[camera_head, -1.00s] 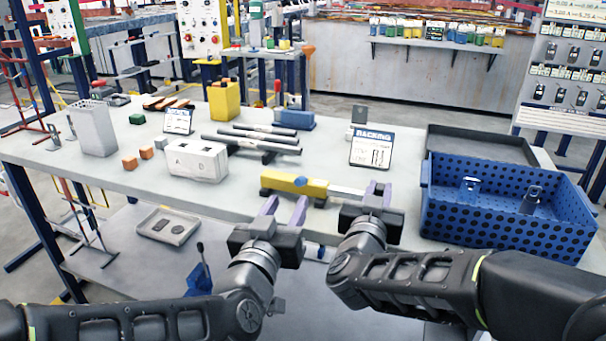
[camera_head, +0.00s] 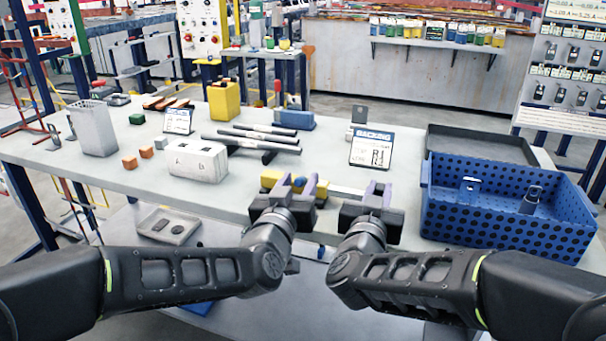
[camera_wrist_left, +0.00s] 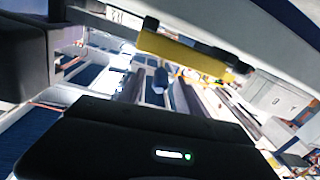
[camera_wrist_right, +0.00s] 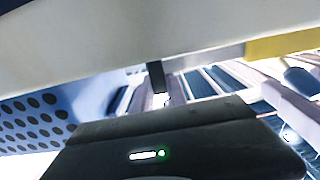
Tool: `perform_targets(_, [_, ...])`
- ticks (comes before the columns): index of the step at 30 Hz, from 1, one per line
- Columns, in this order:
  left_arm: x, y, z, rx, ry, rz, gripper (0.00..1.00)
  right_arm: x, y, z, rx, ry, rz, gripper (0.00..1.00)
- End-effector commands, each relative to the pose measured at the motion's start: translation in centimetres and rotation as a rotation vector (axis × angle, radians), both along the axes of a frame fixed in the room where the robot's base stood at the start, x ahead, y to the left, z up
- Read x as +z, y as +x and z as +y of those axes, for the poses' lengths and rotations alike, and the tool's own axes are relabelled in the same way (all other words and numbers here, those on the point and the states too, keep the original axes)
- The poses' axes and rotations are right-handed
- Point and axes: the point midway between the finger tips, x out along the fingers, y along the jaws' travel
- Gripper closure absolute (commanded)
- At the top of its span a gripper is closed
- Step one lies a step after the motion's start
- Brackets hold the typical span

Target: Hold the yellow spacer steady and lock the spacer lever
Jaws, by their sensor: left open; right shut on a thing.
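The yellow spacer (camera_head: 268,179) lies near the table's front edge, partly hidden behind my left gripper. A silver bar (camera_head: 346,190) runs from its right end to my right gripper (camera_head: 377,192), which is shut on the bar. The right wrist view shows the bar (camera_wrist_right: 215,56) joining the yellow body (camera_wrist_right: 285,43). My left gripper (camera_head: 298,187) is open in front of the spacer, fingers apart. In the left wrist view the yellow body (camera_wrist_left: 185,52) with dark end parts lies across the view, ahead of the gripper. I cannot make out the lever separately.
A blue dotted bin (camera_head: 500,215) stands close right of my right gripper. A white block marked A and B (camera_head: 197,162) is to the left. Behind are dark bars (camera_head: 250,140) and a sign (camera_head: 372,150). The front-left tabletop is mostly clear.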

Motion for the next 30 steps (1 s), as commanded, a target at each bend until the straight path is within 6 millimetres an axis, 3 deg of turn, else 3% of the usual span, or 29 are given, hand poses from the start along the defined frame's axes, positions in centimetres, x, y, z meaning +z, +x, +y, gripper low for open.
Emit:
perform_targets(7, [-0.1,3.1,-0.7,0.000,0.000,0.001,0.59,0.0,0.0,0.0,-0.001,0.000,0.000,1.00])
perform_targets(17, [0.0,3.4,-0.8,0.000,0.001,0.001,0.59,0.0,0.0,0.0,-0.001,0.000,0.000,1.00])
perform_targets(30, [0.0,3.4,-0.8,0.000,0.001,0.001,0.94,0.0,0.0,0.0,-0.001,0.000,0.000,1.00])
